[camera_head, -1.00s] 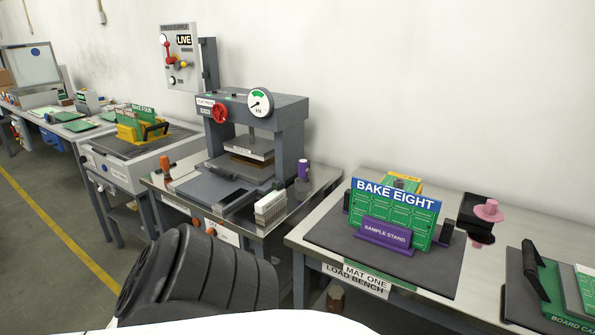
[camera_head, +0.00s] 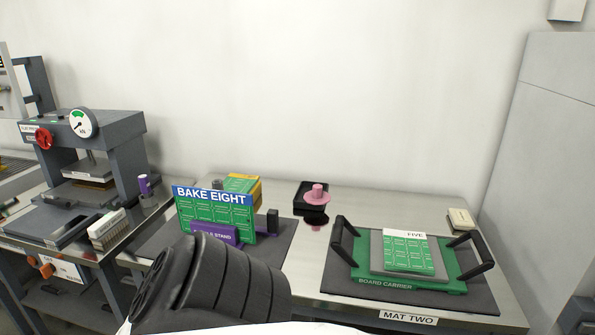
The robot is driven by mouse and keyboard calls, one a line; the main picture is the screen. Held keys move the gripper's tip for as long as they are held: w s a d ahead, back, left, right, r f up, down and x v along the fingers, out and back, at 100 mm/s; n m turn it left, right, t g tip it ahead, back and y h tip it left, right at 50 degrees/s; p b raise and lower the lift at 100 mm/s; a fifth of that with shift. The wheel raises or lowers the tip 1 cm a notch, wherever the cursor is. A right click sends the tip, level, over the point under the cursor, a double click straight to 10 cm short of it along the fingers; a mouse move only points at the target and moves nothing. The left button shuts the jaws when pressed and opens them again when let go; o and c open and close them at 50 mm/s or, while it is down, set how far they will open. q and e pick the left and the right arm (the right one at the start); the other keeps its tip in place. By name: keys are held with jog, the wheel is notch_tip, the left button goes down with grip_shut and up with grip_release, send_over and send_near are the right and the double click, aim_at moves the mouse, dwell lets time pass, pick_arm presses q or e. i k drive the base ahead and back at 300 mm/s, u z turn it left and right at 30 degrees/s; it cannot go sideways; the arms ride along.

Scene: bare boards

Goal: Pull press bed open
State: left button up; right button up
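The press (camera_head: 120,128) stands at the left, a grey frame with a round gauge (camera_head: 82,123) and a red knob (camera_head: 44,138) on its top. Its flat bed (camera_head: 50,222) lies low at the front of the frame, on a metal bench. I cannot tell how far out the bed is. A dark ribbed part of my own arm (camera_head: 215,285) rises at the bottom centre. Neither of my grippers shows.
A bench holds a green BAKE EIGHT board (camera_head: 215,212) in a purple stand, a pink knobbed object (camera_head: 317,195) and a green board carrier (camera_head: 450,282) with black handles on a dark mat. A grey cabinet (camera_head: 540,150) stands at the right.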

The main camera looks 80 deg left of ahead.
aim_at(95, 195)
jog(key=i, duration=0.8)
jog(key=u, duration=4.25)
jog(key=i, duration=0.55)
jog(key=u, duration=0.9)
jog(key=i, duration=0.75)
jog(key=u, duration=0.55)
jog(key=i, duration=0.8)
jog(key=z, duration=0.45)
